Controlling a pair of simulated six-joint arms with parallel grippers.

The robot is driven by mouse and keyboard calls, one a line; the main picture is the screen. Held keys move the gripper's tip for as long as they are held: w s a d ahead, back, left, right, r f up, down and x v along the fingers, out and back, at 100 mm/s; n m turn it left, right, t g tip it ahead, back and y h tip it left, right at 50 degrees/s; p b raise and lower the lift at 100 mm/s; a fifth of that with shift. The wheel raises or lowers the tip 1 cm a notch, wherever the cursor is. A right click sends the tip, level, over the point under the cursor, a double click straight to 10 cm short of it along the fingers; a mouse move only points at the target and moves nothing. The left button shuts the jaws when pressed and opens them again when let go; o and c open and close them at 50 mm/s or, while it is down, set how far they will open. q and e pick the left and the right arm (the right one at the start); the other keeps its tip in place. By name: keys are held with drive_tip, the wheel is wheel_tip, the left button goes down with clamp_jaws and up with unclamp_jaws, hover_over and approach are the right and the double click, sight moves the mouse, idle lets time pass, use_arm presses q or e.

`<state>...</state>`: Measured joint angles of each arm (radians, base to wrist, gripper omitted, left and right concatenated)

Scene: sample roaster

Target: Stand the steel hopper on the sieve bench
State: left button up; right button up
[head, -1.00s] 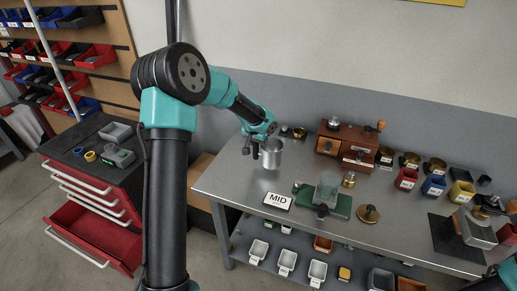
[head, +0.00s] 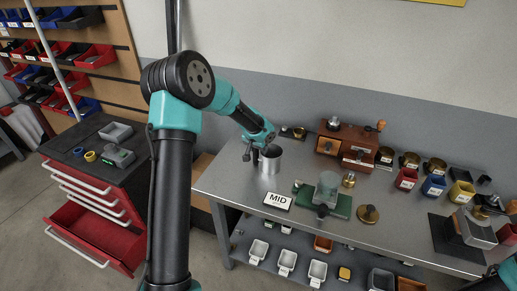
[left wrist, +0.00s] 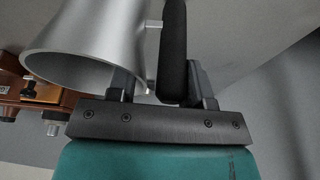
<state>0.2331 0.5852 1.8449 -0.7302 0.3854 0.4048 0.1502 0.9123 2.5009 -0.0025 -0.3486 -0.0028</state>
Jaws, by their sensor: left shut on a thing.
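The steel hopper (head: 270,161) is a grey metal vessel, upright over the left part of the grey metal bench (head: 228,181). Its base is at or just above the bench top; I cannot tell whether it touches. My left gripper (head: 253,155) is at the hopper's left side, shut on its black handle. In the left wrist view, the hopper (left wrist: 92,42) shows its flared metal wall and round rim, and the dark handle (left wrist: 173,50) stands between the fingers (left wrist: 160,85). My right gripper does not show.
A MID sign (head: 278,201) lies in front of the hopper. A green-based device (head: 340,207) stands to its right, and a wooden box with drawers (head: 345,145) behind. Coloured bins (head: 433,186) fill the right side. Bare bench top surrounds the hopper's left and front.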

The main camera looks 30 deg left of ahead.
use_arm(q)
drive_tip(key=o, duration=1.1)
drive_tip(key=v, duration=1.2)
